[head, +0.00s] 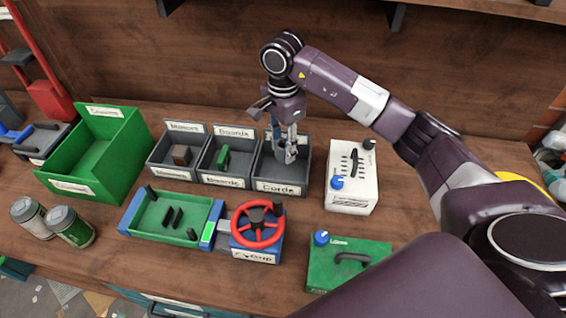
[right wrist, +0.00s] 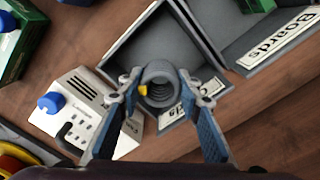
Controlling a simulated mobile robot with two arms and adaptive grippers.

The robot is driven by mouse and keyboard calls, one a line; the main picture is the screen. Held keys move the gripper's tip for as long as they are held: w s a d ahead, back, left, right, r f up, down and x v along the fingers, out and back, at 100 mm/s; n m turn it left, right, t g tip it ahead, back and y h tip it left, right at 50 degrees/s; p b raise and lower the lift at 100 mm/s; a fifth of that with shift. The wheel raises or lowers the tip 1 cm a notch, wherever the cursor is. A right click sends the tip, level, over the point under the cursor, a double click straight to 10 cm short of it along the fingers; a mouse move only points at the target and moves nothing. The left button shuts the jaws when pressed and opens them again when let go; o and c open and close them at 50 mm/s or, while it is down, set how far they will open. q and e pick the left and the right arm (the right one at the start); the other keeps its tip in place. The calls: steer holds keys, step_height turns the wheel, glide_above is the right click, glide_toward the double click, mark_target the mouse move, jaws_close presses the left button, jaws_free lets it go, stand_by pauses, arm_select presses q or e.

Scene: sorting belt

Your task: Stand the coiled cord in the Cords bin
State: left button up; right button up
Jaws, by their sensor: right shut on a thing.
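The coiled cord (right wrist: 160,84) is a grey coil with a small yellow spot, seen between my right fingertips in the right wrist view. My right gripper (right wrist: 162,92) is shut on it. In the head view my right gripper (head: 290,150) points down over the Cords bin (head: 281,187), a dark grey open bin with a white label. The bin's wall also shows in the wrist view (right wrist: 200,38), behind the cord. I cannot tell whether the cord touches the bin floor. In the head view the fingers mostly hide the cord. My left gripper is not in view.
Left of the Cords bin stand the Boards bin (head: 222,182) with a green piece and the Motors bin (head: 171,173) with a brown block. A white device (head: 353,190) stands close on the right. A red-wheeled fixture (head: 258,229) and a green tray (head: 178,201) lie in front.

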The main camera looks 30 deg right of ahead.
mark_target(283, 174)
step_height(283, 174, down, 2)
steer(key=shift+f, duration=0.25)
step_height(283, 174, down, 4)
steer(key=shift+f+p, duration=0.2)
steer(key=shift+p, duration=0.25)
steer(key=shift+f, duration=0.25)
steer(key=o, duration=1.2)
steer(key=shift+c, duration=0.2)
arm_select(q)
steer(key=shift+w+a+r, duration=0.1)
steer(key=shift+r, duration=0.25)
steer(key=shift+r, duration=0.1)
arm_select(e)
steer(key=shift+r, duration=0.1)
